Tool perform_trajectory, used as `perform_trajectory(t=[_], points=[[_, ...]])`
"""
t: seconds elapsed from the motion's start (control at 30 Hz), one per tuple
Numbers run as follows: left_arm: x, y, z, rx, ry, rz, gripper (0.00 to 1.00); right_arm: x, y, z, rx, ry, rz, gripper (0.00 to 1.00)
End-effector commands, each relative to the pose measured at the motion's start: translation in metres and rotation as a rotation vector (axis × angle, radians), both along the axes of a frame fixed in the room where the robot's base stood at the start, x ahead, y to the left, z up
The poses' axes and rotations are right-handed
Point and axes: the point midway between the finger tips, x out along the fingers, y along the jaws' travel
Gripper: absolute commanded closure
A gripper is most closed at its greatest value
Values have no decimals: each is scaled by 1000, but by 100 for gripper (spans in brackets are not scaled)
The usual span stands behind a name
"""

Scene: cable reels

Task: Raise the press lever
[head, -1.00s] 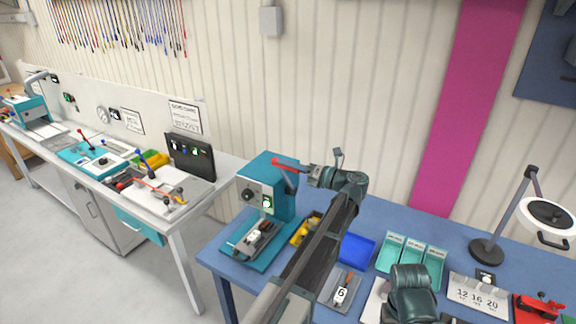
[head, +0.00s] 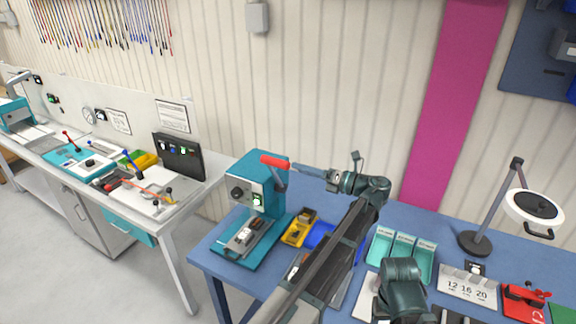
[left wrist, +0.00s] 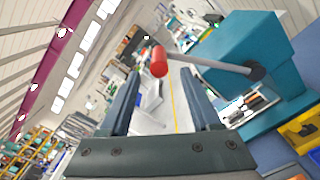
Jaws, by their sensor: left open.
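The teal press (head: 262,185) stands on the near blue table, with its red-handled lever (head: 273,161) at the top. The handle sticks out sideways, level with the top of the press. My left gripper (head: 298,168) is open to the right of the handle. In the left wrist view the red handle end (left wrist: 159,62) appears between the two finger tips of my left gripper (left wrist: 157,78), with no visible contact. The lever's grey rod (left wrist: 212,66) runs right to the teal press body (left wrist: 238,42). My right gripper is not visible.
Beside the press stand a yellow bin (head: 299,229) and a blue bin (head: 318,236), partly behind my arm. Teal trays (head: 380,247), a magnifier lamp (head: 534,207) and a red tool (head: 524,297) are to the right. A grey workbench (head: 166,219) stands left, across a floor gap.

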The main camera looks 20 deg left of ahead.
Motion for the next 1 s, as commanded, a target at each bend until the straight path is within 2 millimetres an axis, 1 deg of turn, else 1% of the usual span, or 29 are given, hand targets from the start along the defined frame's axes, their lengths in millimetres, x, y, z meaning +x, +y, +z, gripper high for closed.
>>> perform_trajectory(t=[0.03, 0.2, 0.3, 0.43, 0.73, 0.8, 0.87, 0.97, 1.0], points=[[0, -11, 0, 0, 0, -1, 36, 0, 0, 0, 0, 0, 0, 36], [-2, -34, 0, 0, 0, 0, 36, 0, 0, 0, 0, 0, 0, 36], [-3, -42, 0, 0, 0, -1, 36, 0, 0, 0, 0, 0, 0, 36], [-4, -46, 0, 0, 0, 1, 36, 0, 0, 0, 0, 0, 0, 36], [-4, -46, 0, -2, -2, 1, 36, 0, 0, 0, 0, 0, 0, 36], [-7, -43, -4, -21, -22, 2, 36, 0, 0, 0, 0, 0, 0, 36], [-13, -37, -13, -62, -68, 5, 36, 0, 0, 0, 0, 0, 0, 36], [-32, -21, -38, -191, -217, 28, 36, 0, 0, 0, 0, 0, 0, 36], [-41, -15, -52, -259, -296, 47, 36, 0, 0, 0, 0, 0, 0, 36]])
